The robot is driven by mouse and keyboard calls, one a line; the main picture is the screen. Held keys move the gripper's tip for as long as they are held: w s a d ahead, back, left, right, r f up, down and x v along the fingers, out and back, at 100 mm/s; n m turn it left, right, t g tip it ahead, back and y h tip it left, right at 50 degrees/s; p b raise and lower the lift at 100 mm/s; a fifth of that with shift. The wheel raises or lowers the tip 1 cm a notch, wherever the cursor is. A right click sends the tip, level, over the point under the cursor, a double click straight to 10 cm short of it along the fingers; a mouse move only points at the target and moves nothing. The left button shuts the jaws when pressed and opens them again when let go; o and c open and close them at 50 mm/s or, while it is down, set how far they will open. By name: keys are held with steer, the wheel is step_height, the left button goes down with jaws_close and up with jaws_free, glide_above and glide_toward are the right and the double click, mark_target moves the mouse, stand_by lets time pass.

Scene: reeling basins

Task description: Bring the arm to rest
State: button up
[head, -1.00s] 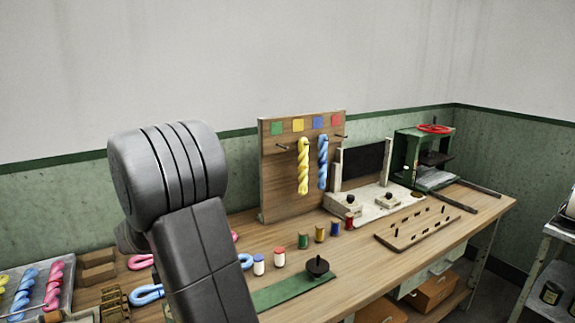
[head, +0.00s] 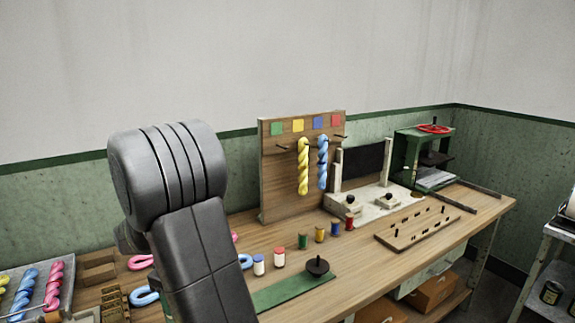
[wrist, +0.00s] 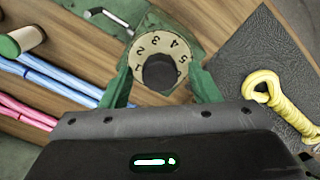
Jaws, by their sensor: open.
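My gripper (wrist: 162,82) shows in the wrist view with its two green fingers spread apart. Nothing is held between them. A pale numbered dial with a black knob (wrist: 159,72) shows between the fingers, and I cannot tell the distance to it. In the head view my grey arm stands up at the left of centre in front of the workbench (head: 370,262). My gripper is hidden or out of frame there.
A pegboard (head: 275,180) holds a yellow skein (head: 303,168) and a blue skein (head: 322,165). Several thread spools and a slotted wooden rack (head: 415,228) stand on the bench. A green press (head: 408,160) is at the back right. A skein tray (head: 68,280) is at the left.

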steer(key=shift+m, duration=0.9)
